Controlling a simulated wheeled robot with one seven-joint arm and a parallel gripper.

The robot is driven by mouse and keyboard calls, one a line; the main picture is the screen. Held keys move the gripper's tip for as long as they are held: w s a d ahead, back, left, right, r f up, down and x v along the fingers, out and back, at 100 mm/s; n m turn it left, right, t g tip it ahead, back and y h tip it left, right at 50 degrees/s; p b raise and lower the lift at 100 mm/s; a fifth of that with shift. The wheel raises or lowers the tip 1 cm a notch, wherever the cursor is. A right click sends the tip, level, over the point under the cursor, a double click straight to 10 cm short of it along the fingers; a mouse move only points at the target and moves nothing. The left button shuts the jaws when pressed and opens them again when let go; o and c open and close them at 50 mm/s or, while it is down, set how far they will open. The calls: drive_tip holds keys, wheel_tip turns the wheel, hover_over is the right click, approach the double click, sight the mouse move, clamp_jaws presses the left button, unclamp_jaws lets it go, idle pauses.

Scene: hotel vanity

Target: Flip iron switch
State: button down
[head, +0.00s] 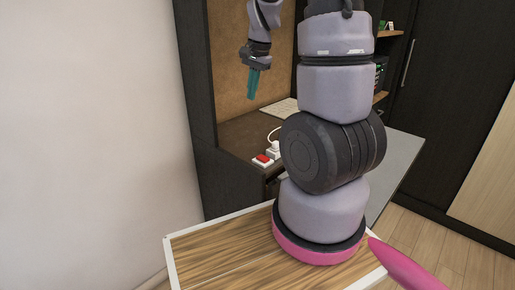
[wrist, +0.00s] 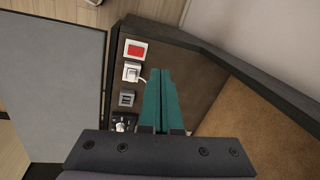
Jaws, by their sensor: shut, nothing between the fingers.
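A red rocker switch in a white frame (head: 263,160) sits at the front corner of the dark vanity top; it also shows at the upper left of the wrist view (wrist: 136,50). I see no label, so I cannot tell whether it is the iron switch. Next to it is a white socket with a plug and cord (wrist: 132,72), seen also in the head view (head: 273,149). My gripper (head: 252,96) has teal fingers pointing down, shut and empty, well above the vanity top. In the wrist view the fingertips (wrist: 160,72) appear to the right of the switch row.
A grey outlet (wrist: 127,98) and a dark outlet (wrist: 122,119) continue the row. A brown backboard (head: 235,60) and dark side panel (head: 200,100) bound the vanity. A paper (head: 279,108) lies further back. The bare vanity top (wrist: 195,75) is clear beside the row.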

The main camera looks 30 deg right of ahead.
drive_tip(key=m+g+h, duration=0.1)
drive_tip(key=m+g, duration=0.1)
hover_over(263, 158)
drive_tip(key=w, duration=0.3)
wheel_tip(263, 158, down, 10)
drive_tip(key=shift+s+r, duration=0.1)
drive_tip(key=shift+s, duration=0.05)
drive_tip(key=shift+a, duration=0.1)
wheel_tip(263, 158, down, 14)
drive_tip(key=shift+r, duration=0.2)
drive_tip(key=shift+f, duration=0.15)
drive_tip(key=shift+f, duration=0.2)
drive_tip(key=shift+r, duration=0.15)
